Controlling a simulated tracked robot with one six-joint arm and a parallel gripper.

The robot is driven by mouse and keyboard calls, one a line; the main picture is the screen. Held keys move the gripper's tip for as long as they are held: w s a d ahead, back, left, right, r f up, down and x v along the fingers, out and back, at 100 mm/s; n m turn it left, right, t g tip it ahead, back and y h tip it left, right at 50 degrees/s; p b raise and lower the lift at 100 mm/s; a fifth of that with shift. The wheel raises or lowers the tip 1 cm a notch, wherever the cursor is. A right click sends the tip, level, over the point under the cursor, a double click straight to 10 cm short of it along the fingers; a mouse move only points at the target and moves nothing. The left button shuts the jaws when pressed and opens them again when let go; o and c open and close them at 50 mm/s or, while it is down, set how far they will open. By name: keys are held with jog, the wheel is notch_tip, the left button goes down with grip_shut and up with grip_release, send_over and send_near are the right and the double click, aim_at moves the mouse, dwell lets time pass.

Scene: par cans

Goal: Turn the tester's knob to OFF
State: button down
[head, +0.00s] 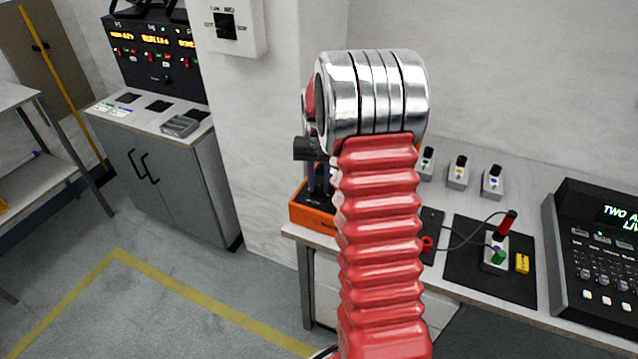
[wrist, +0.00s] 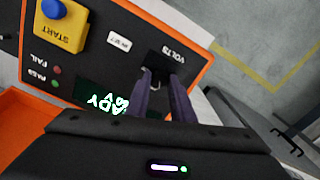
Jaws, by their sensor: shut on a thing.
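The tester (head: 303,217) is an orange case at the near left end of the bench, largely hidden by my red arm in the head view. In the wrist view its dark panel (wrist: 112,62) has an orange rim. My gripper (wrist: 163,82) reaches down to the panel below the VOLTS label, its two purple fingers shut on the knob. The knob is mostly hidden between the fingertips, and I cannot read its setting or an OFF mark. In the head view my gripper (head: 320,182) is just above the case.
Small grey boxes (head: 457,172) and a console (head: 600,250) stand right. The floor at left is clear.

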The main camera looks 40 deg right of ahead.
aim_at(319, 187)
jog(key=n, duration=1.3)
jog(key=shift+n, duration=0.3)
jog(key=shift+d, duration=0.1)
jog(key=c, duration=1.5)
grip_release()
jog(key=shift+c, duration=0.2)
notch_tip(319, 187, up, 14)
jog(key=shift+f, duration=0.15)
